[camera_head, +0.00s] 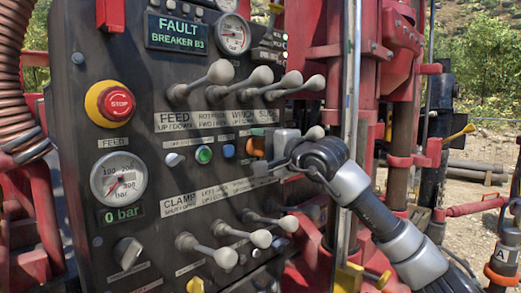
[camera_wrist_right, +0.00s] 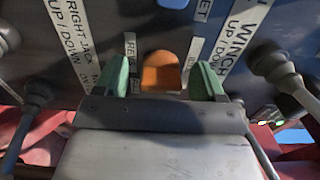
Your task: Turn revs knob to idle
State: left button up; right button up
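The revs knob looks to be the orange knob (camera_head: 255,147) on the dark control panel, right of the blue button. In the right wrist view the orange knob (camera_wrist_right: 162,70) sits between the two green fingertips, beside a partly hidden label starting "RE". My right gripper (camera_head: 272,153) reaches in from the right, close to the panel at this knob. In the wrist view its fingers (camera_wrist_right: 161,78) are apart, one on each side of the knob, with small gaps visible. The knob's setting cannot be read. My left gripper is not in view.
A row of grey-knobbed levers (camera_head: 220,72) is above the knob and another row (camera_head: 225,257) below. A red STOP button (camera_head: 117,103) and a gauge (camera_head: 119,178) reading 0 bar are at left. A display (camera_head: 178,34) reads FAULT BREAKER B3. Red machinery stands at right.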

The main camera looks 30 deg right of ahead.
jog(key=b+v, duration=0.3)
jog(key=v, duration=0.7)
jog(key=shift+s+d+b, duration=0.2)
jog(key=shift+s+b, duration=0.15)
